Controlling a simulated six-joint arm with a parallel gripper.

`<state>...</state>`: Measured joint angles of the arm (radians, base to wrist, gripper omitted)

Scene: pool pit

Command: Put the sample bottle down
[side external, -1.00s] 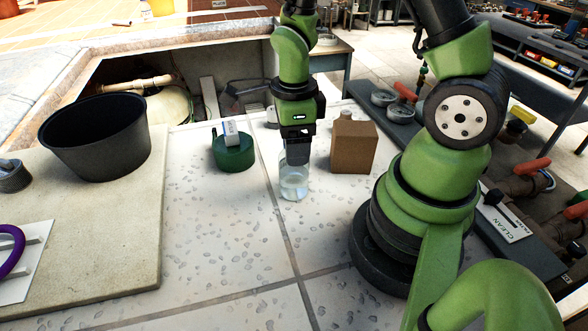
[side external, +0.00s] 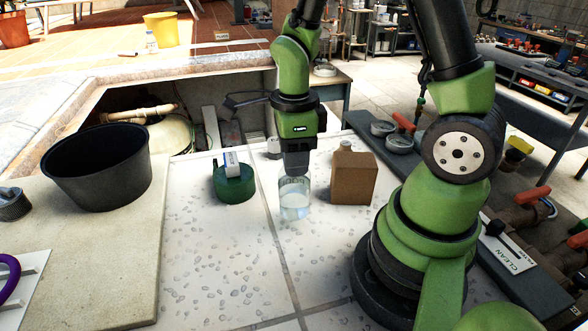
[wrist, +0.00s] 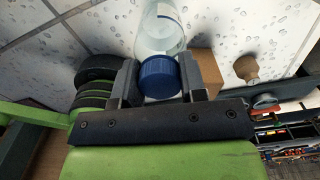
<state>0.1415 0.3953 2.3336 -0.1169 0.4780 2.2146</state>
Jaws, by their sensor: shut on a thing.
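The sample bottle (side external: 294,207) is a clear, upright bottle below my gripper (side external: 297,176) in the side view. It is over the pale tiles, between a green round object and a brown box-shaped container. I cannot tell whether its base touches the tiles. In the wrist view its blue cap (wrist: 160,77) is between the two fingers of my gripper (wrist: 165,82), which is shut on it. The clear body (wrist: 160,30) extends beyond the cap. In the side view the fingers hide the cap.
The green object (side external: 234,188) with a small white-and-blue box (side external: 232,164) on it is left of the bottle. The brown container (side external: 353,180) is close on the right. A black tub (side external: 97,175) stands on a beige slab at left. The tiles (side external: 220,270) in front are clear.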

